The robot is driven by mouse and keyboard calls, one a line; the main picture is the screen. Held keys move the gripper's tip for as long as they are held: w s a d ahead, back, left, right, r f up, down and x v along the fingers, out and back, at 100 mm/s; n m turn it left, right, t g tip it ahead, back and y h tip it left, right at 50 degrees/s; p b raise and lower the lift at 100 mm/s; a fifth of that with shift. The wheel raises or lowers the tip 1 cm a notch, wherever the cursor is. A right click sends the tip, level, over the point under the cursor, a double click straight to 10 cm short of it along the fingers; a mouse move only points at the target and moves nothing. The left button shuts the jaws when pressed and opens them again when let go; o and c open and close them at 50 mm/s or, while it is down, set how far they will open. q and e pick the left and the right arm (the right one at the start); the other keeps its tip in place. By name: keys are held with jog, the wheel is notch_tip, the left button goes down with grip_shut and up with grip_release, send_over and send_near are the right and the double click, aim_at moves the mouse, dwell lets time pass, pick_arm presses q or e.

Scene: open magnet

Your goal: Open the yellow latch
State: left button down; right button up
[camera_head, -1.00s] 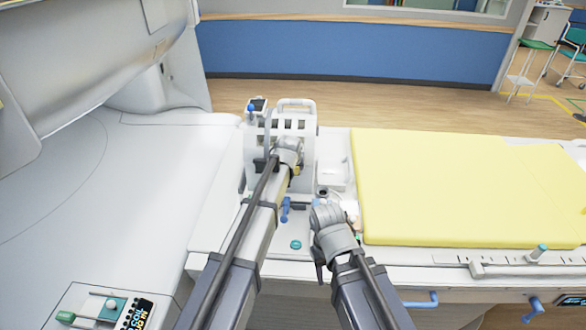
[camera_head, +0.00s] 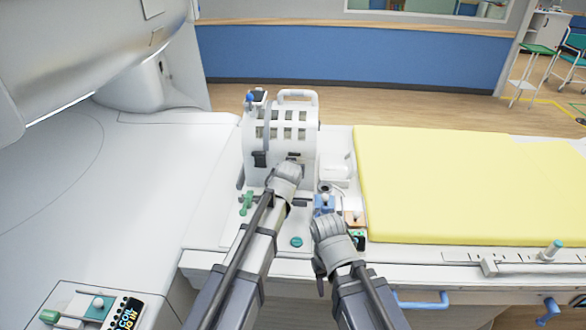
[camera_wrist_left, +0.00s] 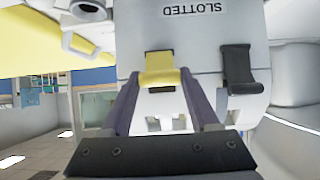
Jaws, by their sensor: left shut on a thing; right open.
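The yellow latch (camera_wrist_left: 160,72) shows in the left wrist view on the white slotted housing. My left gripper (camera_wrist_left: 158,76) has one finger on each side of it and is shut on it. In the head view my left gripper (camera_head: 290,164) is at the near face of the white slotted housing (camera_head: 283,122), and its wrist hides the latch there. A black latch (camera_wrist_left: 238,70) is beside the yellow one in the wrist view. My right gripper (camera_head: 330,232) is open, lower and to the right, near the cushion's corner; its fingertips are hard to make out.
A yellow cushion (camera_head: 450,185) fills the bed to the right. Green (camera_head: 246,203) and blue (camera_head: 323,204) parts stand on the base before the housing. A coil panel (camera_head: 98,306) is at lower left. The white surface on the left is clear.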

pick_arm(q)
jog(key=shift+c, duration=1.6)
grip_release()
jog(key=shift+s, duration=0.1)
jog(key=p+v, duration=0.4)
jog(key=v, duration=0.3)
jog(key=shift+s+r, duration=0.2)
jog(key=shift+s, duration=0.1)
